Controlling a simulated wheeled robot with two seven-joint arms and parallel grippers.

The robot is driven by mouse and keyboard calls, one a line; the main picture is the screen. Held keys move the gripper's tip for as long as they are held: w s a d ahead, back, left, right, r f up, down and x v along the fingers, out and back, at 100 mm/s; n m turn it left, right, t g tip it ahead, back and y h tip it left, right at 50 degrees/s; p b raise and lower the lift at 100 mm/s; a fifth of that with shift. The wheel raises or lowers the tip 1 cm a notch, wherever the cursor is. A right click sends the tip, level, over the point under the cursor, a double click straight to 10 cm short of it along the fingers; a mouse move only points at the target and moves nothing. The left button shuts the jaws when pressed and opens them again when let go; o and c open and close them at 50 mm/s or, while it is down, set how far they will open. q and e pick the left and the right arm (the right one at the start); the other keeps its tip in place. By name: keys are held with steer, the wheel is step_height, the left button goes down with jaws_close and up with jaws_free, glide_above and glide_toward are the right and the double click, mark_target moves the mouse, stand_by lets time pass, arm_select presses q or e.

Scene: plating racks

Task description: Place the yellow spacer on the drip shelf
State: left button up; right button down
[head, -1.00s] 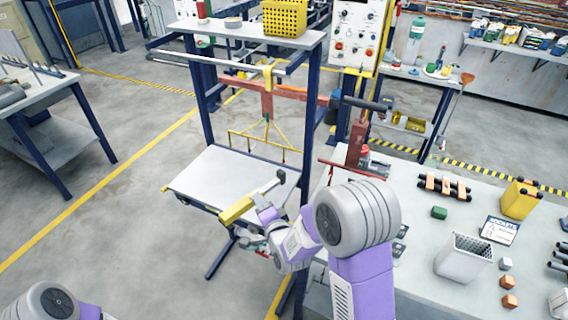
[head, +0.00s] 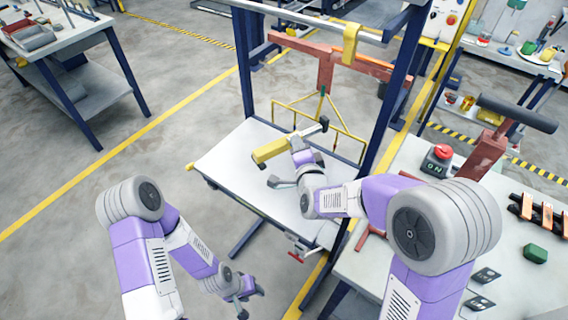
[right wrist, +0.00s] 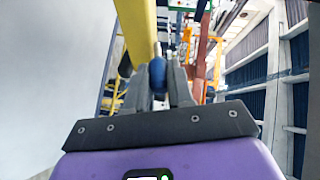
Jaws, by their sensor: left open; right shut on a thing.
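The yellow spacer (head: 270,150) is a long block with a grey bar and dark end at its right. My right gripper (head: 302,150) is shut on it. The spacer also runs up from the fingers in the right wrist view (right wrist: 137,28). It appears over the drip shelf (head: 225,160), a pale flat panel between blue posts. I cannot tell whether spacer and shelf touch. My left gripper (head: 242,292) is open and empty, low in front of the shelf, and partly hard to make out.
A thin yellow triangular hanger (head: 320,115) hangs from the red beam (head: 330,68) behind the spacer. A blue post (head: 396,105) stands right of the shelf. The workbench at right holds a red button box (head: 438,158) and a green block (head: 535,254). Open floor lies left.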

steer(key=f, duration=0.2)
steer(key=f+b, duration=0.1)
steer(key=f, duration=0.2)
steer(key=f+b, duration=0.1)
steer(key=f, duration=0.2)
steer(key=shift+s+f, duration=0.25)
steer(key=shift+r, duration=0.1)
steer(key=shift+f, duration=0.2)
steer(key=c, duration=1)
jaws_free()
